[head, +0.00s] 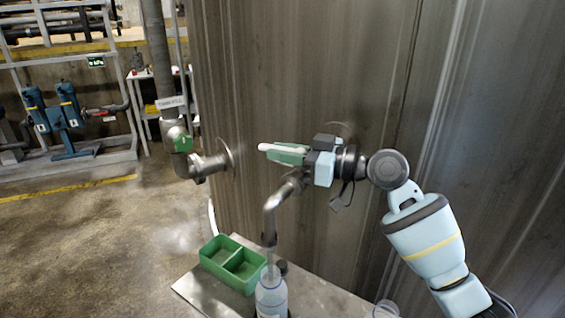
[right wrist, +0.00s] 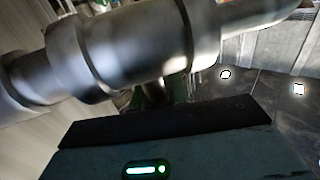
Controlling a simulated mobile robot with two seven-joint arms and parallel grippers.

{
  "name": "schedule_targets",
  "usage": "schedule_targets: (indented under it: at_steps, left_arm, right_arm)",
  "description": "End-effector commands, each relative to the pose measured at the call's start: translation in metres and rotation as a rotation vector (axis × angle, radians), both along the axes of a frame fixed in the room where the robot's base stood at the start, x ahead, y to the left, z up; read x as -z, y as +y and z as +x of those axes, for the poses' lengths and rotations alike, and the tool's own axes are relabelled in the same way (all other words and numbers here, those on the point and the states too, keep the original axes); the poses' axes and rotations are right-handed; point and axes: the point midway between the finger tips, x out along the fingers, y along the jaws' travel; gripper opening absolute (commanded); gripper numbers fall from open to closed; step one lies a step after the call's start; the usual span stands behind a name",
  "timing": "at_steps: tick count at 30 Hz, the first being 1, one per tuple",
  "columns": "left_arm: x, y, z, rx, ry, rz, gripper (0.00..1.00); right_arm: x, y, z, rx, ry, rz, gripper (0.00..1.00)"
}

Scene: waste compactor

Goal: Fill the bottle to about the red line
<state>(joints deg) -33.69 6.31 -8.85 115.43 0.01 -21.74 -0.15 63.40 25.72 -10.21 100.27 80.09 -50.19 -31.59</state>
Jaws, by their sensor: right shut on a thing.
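A clear bottle (head: 271,297) stands on a small metal table, directly under the mouth of a bent metal spout (head: 270,220). A thin clear streak shows between spout and bottle; I cannot tell whether it is running water. The red line and the level inside cannot be made out. My right gripper (head: 308,158) is shut on the green tap lever (head: 285,152) above the spout. In the right wrist view, the metal tap pipe (right wrist: 140,45) crosses close in front of the gripper, with a bit of green behind it. My left gripper is not in view.
A green two-part tray (head: 221,264) sits left of the bottle on the metal table (head: 325,300). A dark round cap (head: 282,267) is beside the bottle. Another clear vessel (head: 385,309) stands at the right. A large metal wall (head: 300,70) rises behind; a second valve (head: 182,143) is at left.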

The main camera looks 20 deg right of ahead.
Motion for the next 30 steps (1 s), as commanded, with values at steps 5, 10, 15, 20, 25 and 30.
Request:
schedule_targets:
  at_steps: [5,10,15,20,25,30]
  left_arm:
    - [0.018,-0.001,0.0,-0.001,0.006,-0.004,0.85]
    - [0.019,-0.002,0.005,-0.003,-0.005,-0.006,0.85]
    - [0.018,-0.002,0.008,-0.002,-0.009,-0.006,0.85]
    - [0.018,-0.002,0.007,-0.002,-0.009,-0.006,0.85]
    - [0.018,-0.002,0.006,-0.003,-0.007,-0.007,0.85]
    - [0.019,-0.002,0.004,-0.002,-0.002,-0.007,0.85]
  right_arm:
    - [0.006,0.002,-0.002,-0.099,0.006,-0.002,0.0]
    - [0.002,0.003,-0.004,-0.144,0.001,-0.001,0.0]
    - [0.0,0.003,-0.005,-0.148,-0.001,0.0,0.0]
    - [0.0,0.003,-0.005,-0.147,-0.001,0.0,0.19]
    - [0.0,0.003,-0.005,-0.146,-0.001,0.0,0.38]
    - [0.0,0.003,-0.005,-0.146,-0.001,0.0,0.38]
